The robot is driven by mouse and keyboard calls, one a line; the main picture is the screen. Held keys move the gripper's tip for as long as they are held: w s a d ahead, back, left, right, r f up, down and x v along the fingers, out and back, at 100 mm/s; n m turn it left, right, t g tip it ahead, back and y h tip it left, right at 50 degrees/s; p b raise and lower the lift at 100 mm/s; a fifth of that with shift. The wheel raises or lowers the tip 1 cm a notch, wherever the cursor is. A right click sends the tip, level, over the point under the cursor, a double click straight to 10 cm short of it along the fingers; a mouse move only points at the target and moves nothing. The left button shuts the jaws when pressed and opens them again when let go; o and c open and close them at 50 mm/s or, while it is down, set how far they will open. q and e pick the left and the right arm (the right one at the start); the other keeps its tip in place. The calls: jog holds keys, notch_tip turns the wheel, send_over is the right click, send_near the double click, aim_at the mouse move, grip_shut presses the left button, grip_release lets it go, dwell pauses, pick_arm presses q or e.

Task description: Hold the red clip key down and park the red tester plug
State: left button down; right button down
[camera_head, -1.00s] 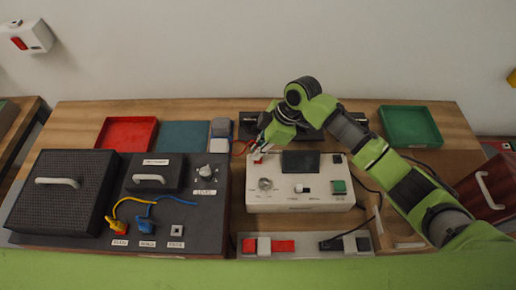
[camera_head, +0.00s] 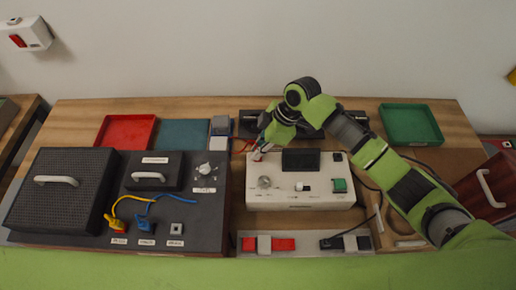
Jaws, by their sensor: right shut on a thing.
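My right gripper (camera_head: 261,152) is at the back left corner of the white tester box (camera_head: 300,199). It is shut on the small red tester plug (camera_head: 257,157), which is mostly hidden by the fingers. I cannot tell whether the plug is still seated in the box. A red lead runs behind the gripper. Nothing touches the key. My left gripper is out of view.
A black clip (camera_head: 362,243) shares the front strip. Left stands a dark panel with a knob (camera_head: 205,169), yellow plug (camera_head: 117,224) and blue plug (camera_head: 146,225). A dark lead runs right of the tester.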

jog(key=c, duration=2)
grip_release()
jog(key=shift+r, duration=0.1)
jog(key=p+v, duration=0.1)
jog(key=v, duration=0.4)
jog(key=a+p+v, duration=0.1)
jog(key=p+v, duration=0.1)
jog(key=v, duration=0.4)
jog(key=p+v, duration=0.2)
jog(key=v, duration=0.3)
jog(key=shift+a+r, duration=0.25)
jog(key=shift+r, duration=0.35)
